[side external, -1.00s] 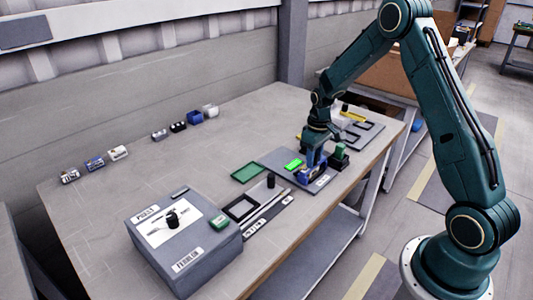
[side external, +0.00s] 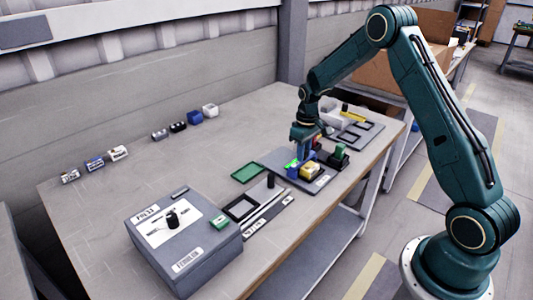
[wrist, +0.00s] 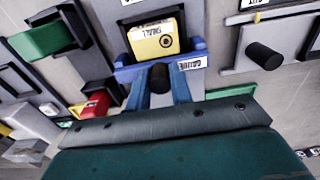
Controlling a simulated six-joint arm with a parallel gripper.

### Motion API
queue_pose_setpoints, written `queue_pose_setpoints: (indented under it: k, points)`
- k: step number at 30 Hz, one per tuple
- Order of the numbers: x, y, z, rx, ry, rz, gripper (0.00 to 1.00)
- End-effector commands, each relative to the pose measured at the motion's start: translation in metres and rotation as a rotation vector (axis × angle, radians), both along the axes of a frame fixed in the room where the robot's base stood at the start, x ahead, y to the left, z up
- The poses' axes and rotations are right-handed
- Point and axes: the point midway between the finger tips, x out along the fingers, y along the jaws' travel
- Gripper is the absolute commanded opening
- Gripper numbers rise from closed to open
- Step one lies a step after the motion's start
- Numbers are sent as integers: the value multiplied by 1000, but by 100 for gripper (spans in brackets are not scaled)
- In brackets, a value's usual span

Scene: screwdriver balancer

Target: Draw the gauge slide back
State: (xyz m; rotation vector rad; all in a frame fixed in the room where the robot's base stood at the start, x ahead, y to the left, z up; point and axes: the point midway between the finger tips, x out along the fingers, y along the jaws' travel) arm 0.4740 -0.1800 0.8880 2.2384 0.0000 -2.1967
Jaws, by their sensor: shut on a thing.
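The gauge slide is a blue carriage (wrist: 127,73) with a label reading "GAUGE" in the wrist view. A yellow block (wrist: 157,40) marked "SMALL" sits against it. In the side view, the yellow block (side external: 308,171) rests in the blue carriage (side external: 293,172) on a grey plate. My gripper (wrist: 160,88) has its two blue fingers shut on the slide's black knob (wrist: 159,76), one finger on each side. In the side view, my gripper (side external: 302,153) is low over the plate, behind the yellow block. The knob is hidden there by the fingers.
A dark green block (side external: 340,150) stands on a black base to the right. A red piece (wrist: 95,104) lies close to the fingers. A grey press box (side external: 185,240) stands at the front left.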

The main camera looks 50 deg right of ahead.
Motion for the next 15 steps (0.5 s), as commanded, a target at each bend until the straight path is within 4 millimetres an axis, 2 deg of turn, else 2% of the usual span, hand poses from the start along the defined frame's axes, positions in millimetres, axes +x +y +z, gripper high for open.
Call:
queue_pose_setpoints:
  k: [1,15]
  points:
    - [-6,-2,-12,2,28,-13,0]
    - [13,-2,-12,2,28,-14,0]
